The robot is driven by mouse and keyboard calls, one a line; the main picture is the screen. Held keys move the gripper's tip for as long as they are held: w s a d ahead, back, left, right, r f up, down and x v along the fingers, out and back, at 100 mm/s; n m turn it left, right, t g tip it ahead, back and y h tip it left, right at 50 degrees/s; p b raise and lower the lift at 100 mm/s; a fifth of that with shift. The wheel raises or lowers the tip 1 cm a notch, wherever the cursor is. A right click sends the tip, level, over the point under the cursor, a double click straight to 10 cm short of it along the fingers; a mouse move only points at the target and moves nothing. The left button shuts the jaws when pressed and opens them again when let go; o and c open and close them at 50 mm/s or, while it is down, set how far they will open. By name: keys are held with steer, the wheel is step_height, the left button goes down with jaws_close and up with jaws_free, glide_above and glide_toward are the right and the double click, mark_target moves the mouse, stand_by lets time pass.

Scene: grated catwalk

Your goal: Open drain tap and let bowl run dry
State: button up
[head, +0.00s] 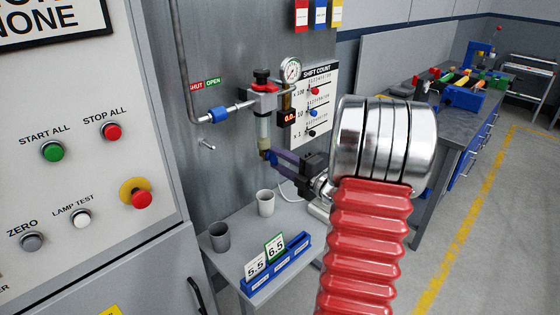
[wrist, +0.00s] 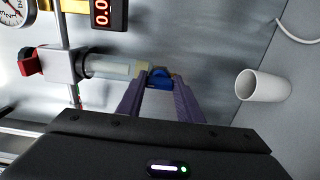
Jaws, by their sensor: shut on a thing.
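I cannot tell the liquid level. The blue drain tap (wrist: 160,76) sits at the bowl's bottom end. My gripper (wrist: 158,88) is shut on the tap, one purple finger on each side. In the head view my gripper (head: 271,155) reaches the bowl's bottom from the right. The fingers partly hide the tap there.
A white cup (head: 265,203) and a grey cup (head: 219,236) stand on the small table below. A blue rack (head: 276,268) holds cards reading 5.5 and 6.5. A gauge (head: 291,70) and a red-digit display (head: 288,117) sit by the regulator. A blue valve (head: 219,113) is on the left pipe.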

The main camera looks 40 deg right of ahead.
steer(key=shift+d+f, duration=0.15)
steer(key=shift+d, duration=0.05)
steer(key=o, duration=0.8)
steer(key=shift+c, duration=0.2)
steer(key=shift+o, duration=1.4)
steer(key=shift+a, duration=0.1)
steer(key=s, duration=1.4)
steer(key=shift+w, duration=0.1)
